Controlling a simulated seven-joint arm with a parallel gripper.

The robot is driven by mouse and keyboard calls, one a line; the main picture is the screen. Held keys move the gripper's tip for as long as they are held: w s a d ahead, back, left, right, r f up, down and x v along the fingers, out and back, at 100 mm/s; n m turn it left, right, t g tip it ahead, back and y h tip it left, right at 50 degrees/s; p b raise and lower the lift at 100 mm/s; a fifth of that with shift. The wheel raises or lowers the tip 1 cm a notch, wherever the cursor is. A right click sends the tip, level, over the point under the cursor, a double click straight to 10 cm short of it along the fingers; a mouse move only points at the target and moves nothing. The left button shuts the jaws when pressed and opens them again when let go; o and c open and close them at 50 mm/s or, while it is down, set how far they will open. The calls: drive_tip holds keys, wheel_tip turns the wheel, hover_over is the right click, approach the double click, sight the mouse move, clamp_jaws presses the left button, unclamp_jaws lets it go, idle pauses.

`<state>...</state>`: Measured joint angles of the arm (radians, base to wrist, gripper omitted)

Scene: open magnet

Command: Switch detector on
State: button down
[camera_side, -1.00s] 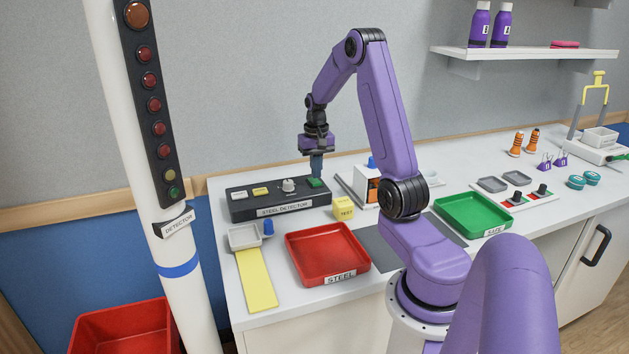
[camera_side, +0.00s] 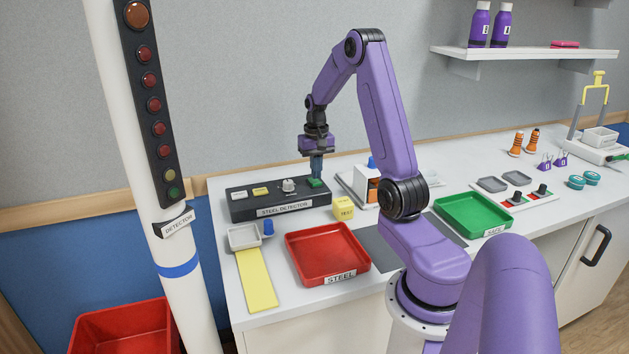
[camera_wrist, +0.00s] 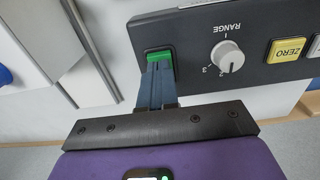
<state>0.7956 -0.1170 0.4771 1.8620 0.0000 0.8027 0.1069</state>
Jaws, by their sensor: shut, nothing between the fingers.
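The black steel detector box (camera_side: 270,200) stands at the back left of the bench. Its green switch (camera_side: 314,183) is at the right end of its top, and it also shows in the wrist view (camera_wrist: 158,56). My gripper (camera_side: 316,176) points down at that switch, fingers shut and empty. In the wrist view the fingertips (camera_wrist: 160,67) overlap the switch's near edge; I cannot tell whether they press it. The detector column (camera_side: 150,110) carries several dull red lamps, with a yellow-green and a green one at the bottom.
The grey range knob (camera_wrist: 227,56) and yellow ZERO button (camera_wrist: 286,49) share the box top. A yellow TEST cube (camera_side: 343,209) stands right of the box. The red STEEL tray (camera_side: 342,276) is in front, and the green SAFE tray (camera_side: 487,232) is to the right.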

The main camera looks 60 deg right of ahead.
sight(316, 182)
drive_tip(key=shift+f, duration=0.85)
idle(0.4)
drive_tip(key=shift+r, duration=3.55)
